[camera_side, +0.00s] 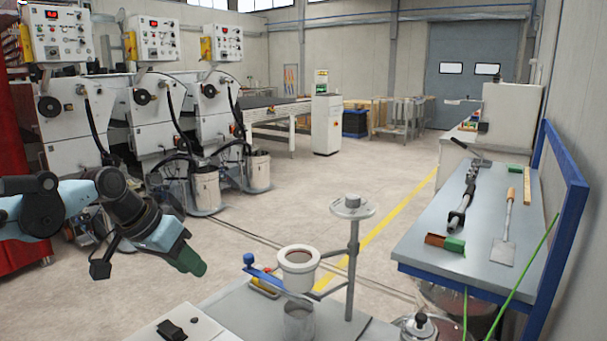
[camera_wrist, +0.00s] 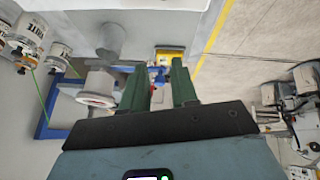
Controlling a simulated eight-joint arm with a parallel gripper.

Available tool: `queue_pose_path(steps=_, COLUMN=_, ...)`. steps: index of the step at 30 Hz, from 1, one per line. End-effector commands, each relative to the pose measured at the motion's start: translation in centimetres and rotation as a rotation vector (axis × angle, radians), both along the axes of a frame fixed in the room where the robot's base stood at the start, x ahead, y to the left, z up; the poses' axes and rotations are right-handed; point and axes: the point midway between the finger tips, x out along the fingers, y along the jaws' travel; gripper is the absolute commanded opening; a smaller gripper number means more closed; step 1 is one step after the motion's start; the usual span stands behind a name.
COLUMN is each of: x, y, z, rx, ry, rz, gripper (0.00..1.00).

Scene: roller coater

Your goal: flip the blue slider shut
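In the wrist view the fingers of my gripper (camera_wrist: 160,90) stand apart with nothing held. A small blue part, seemingly the slider knob (camera_wrist: 159,75), shows in the gap beyond them. The cup (camera_wrist: 99,89) lies left of the fingers there.
A metal stand with a round top (camera_side: 352,206) rises right of the cup. A yellow and red item (camera_side: 265,286) lies below the slider bar. A blue-framed workbench with tools (camera_side: 480,222) is at the right. The floor (camera_side: 300,205) behind is open.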

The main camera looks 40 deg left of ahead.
Motion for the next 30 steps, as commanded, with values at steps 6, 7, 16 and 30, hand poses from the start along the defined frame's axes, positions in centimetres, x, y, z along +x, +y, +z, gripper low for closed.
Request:
queue_pose_path(steps=6, x=2.5, y=4.5, z=2.7, rx=-0.156, ry=0.012, rz=0.08, gripper=0.0)
queue_pose_path(steps=7, x=2.8, y=5.1, z=3.0, rx=-0.172, ry=0.009, rz=0.087, gripper=0.0)
queue_pose_path(steps=16, x=3.9, y=7.9, z=4.4, rx=-0.26, ry=-0.013, rz=0.112, gripper=0.0)
queue_pose_path(steps=30, x=4.2, y=7.8, z=4.1, rx=-0.262, ry=-0.014, rz=0.11, gripper=0.0)
